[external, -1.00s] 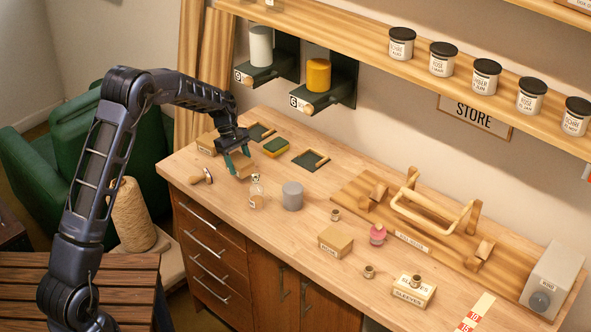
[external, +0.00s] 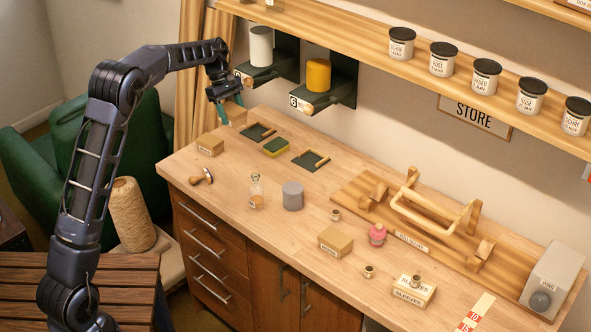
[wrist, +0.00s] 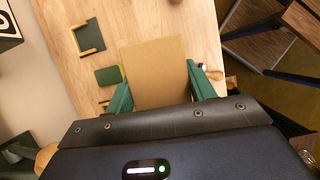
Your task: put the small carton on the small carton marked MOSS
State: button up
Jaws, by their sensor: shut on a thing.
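My gripper (external: 225,103) is raised above the back left of the bench and shut on a small plain carton (external: 237,115). In the wrist view the carton (wrist: 158,70) sits between the green fingers and hides part of the bench. Two other small cartons stand on the bench. One (external: 210,146) is at the left end, below my gripper, with a label on its front. The other (external: 335,242) is near the front middle, also labelled. I cannot read clearly which label says MOSS.
Dark trays (external: 310,160), a green-topped block (external: 276,147), a stamp (external: 203,176), a glass bottle (external: 256,192) and a grey cylinder (external: 292,196) are on the bench. Wall brackets hold a white cylinder (external: 260,46) and a yellow one (external: 318,75) near my gripper.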

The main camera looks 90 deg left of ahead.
notch_tip(320, 180, up, 4)
send_over(212, 141)
jog(key=shift+n, duration=0.3)
jog(key=f, duration=1.3)
jog(key=s+a+f, duration=0.1)
jog(key=f, duration=0.6)
jog(key=shift+f, duration=0.1)
jog(key=o, duration=1)
jog(key=shift+o, duration=0.2)
jog(key=v, duration=1.2)
